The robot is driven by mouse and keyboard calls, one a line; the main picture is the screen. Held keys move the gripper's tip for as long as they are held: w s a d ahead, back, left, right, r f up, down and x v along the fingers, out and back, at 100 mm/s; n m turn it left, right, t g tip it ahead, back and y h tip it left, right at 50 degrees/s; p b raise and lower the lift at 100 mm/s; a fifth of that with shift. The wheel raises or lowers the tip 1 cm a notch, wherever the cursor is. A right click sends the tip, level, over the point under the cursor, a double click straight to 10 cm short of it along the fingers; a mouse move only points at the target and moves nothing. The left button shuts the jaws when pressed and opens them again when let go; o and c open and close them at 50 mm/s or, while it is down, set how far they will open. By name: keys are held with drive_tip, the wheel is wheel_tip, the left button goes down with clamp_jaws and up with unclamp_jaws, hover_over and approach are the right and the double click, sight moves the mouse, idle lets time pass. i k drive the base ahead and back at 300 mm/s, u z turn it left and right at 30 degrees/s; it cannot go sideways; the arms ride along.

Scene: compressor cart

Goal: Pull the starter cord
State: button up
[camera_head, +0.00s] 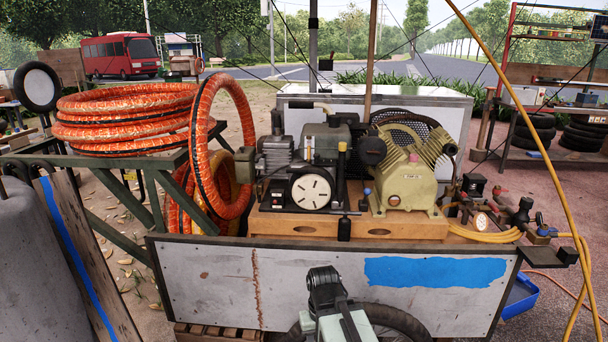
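The engine (326,143) sits on a wooden base on the cart, left of the beige compressor pump (405,178). A round white slotted disc (311,191) in a dark housing faces me and looks like the starter cover. A small black grip (344,229) hangs just right of and below it, against the wooden base; it may be the cord's handle. I cannot make out the cord itself. My gripper (325,287) shows as a dark shape at the bottom centre, in front of the cart panel and below the engine, apart from it. Its fingers cannot be made out.
The cart's grey side panel (215,285), with a blue patch, stands between me and the engine. Orange hoses (125,115) lie on a green frame at left; one coil stands near the engine. Yellow hose (485,236) and valves are at right. A yellow line crosses the right side.

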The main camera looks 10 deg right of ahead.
sight(298, 171)
drive_tip(key=u, duration=0.25)
drive_tip(key=k, duration=0.1)
drive_tip(key=u, duration=3)
drive_tip(key=k, duration=0.8)
drive_tip(key=z, duration=1.75)
drive_tip(key=i, duration=1)
drive_tip(key=z, duration=0.1)
